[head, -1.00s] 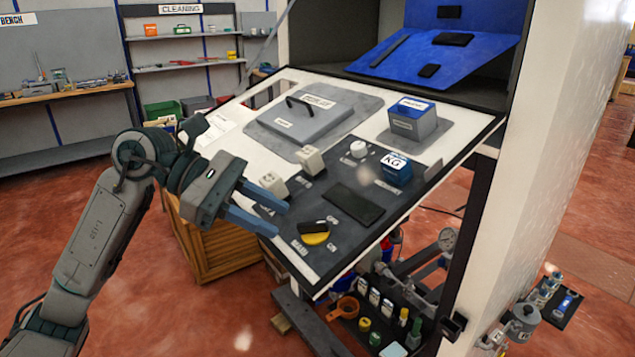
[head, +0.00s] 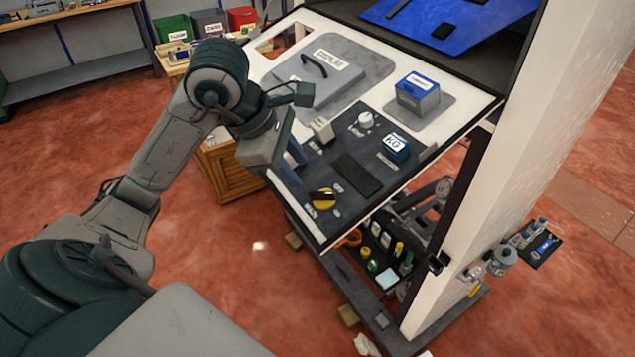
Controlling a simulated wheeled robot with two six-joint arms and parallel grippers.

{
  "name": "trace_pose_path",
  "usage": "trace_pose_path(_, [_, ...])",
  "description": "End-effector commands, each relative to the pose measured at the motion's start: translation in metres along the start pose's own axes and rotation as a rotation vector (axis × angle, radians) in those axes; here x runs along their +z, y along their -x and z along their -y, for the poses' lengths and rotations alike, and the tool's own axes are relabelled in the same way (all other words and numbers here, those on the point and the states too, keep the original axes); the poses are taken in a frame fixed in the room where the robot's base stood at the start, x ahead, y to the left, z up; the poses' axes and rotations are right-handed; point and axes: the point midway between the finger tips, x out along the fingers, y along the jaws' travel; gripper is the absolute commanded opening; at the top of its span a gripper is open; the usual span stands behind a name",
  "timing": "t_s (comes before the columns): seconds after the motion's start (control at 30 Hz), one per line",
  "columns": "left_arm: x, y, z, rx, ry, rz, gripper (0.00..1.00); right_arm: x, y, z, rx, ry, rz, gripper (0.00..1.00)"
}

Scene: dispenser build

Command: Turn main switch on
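The main switch (head: 322,199) is a yellow round knob with a black bar across it. It sits at the lower front corner of the dark control plate on the tilted panel, with small labels around it. In this view the black bar lies nearly level across the knob. My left gripper (head: 293,163) hangs above the left edge of the dark plate, up and left of the switch and apart from it. Its blue fingers look spread, with nothing seen between them. My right gripper is not in view.
The panel also carries a white knob (head: 366,119), a blue KG block (head: 396,147), a dark screen (head: 357,175), a beige switch block (head: 322,130) and a grey lidded cover (head: 318,82). A shelf of small bottles (head: 385,240) is below. A wooden crate (head: 228,172) stands behind my gripper.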

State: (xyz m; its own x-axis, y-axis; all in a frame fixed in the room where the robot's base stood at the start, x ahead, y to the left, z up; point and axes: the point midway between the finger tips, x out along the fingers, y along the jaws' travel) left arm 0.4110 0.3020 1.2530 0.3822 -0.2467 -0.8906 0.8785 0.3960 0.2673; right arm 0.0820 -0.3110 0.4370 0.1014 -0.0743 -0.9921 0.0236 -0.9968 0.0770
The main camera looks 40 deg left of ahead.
Motion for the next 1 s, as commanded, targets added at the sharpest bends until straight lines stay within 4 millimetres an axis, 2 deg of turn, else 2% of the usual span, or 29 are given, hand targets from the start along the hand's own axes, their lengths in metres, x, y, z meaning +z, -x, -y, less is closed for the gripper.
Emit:
trace_pose_path(0.2, [0.002,-0.034,0.001,-0.008,0.003,0.004,0.33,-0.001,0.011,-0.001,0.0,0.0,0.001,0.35])
trace_pose_path(0.5, [0.001,-0.071,0.0,-0.004,0.003,0.005,0.33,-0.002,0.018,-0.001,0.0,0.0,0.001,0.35])
trace_pose_path(0.7, [0.001,-0.082,0.0,-0.002,0.001,0.002,0.33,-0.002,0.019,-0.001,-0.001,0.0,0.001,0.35])
trace_pose_path(1.0, [0.0,-0.083,0.0,-0.001,0.0,0.001,0.33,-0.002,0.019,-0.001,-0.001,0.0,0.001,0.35])
